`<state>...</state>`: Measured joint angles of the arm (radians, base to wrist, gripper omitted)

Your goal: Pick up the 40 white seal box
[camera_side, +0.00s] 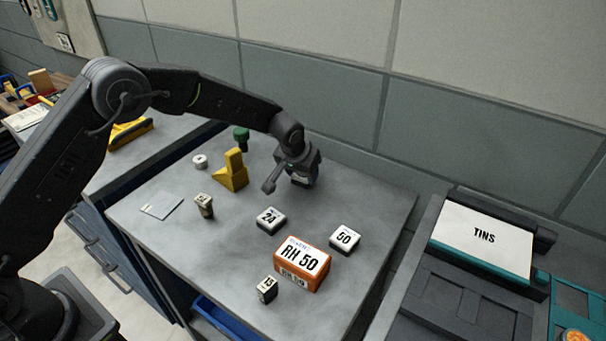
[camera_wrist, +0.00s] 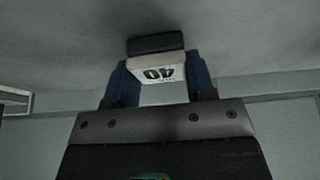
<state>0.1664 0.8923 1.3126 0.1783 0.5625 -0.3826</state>
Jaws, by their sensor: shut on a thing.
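The 40 white seal box (camera_wrist: 158,68) shows in the wrist view between the two blue fingers, its number upside down, with a dark band along its far side. My gripper (camera_wrist: 160,85) is shut on it. In the side view my gripper (camera_side: 304,181) is over the back part of the grey table, right of the yellow block. There the box is mostly hidden by the gripper, and I cannot tell whether it touches the table.
A white 24 box (camera_side: 271,220), a white 50 box (camera_side: 344,239), an orange RH 50 box (camera_side: 302,264) and a small 15 block (camera_side: 267,289) stand nearer the front. A yellow stepped block (camera_side: 232,172) and a green knob (camera_side: 241,138) are left of my gripper.

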